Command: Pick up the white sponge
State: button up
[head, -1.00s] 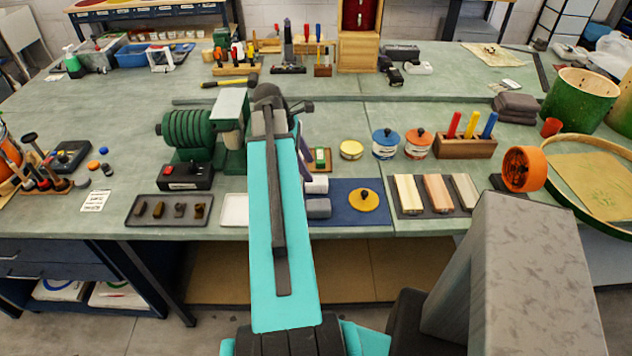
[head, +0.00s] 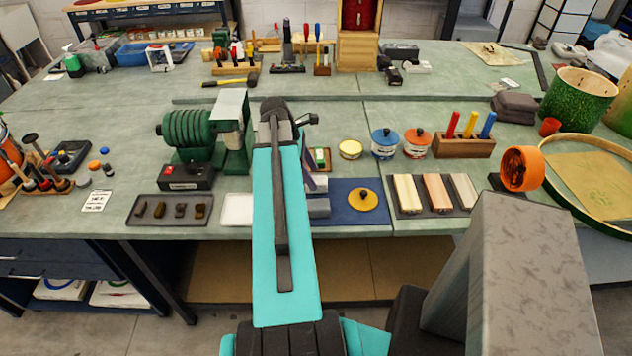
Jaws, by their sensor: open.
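I cannot identify the white sponge with certainty. A pale object (head: 318,184) shows partly beside my teal arm, at the left end of the dark blue mat (head: 345,222). A grey block (head: 319,208) lies just in front of it, also partly covered by the arm. A flat white square piece (head: 237,210) lies left of the arm, its right side covered. My arm reaches forward over the bench's front edge, with its dark wrist above the bench. My gripper's fingers are hidden behind the arm.
A green machine (head: 205,135) stands close left of the arm. A dark tray with small blocks (head: 133,211) is at the front left. A yellow knobbed disc (head: 362,200) lies on the mat. Paint tins (head: 385,143) and a pen block (head: 464,146) stand to the right.

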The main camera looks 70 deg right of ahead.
aim_at(315, 179)
jog(key=shift+p+x, duration=0.65)
jog(key=shift+x, duration=1.4)
jog(key=c, duration=1)
jog(key=shift+r, duration=0.25)
jog(key=shift+c, duration=0.2)
jog(key=shift+r+b, duration=1.25)
jog(key=shift+r, duration=3.55)
jog(key=shift+w, duration=0.1)
jog(key=shift+w, duration=0.1)
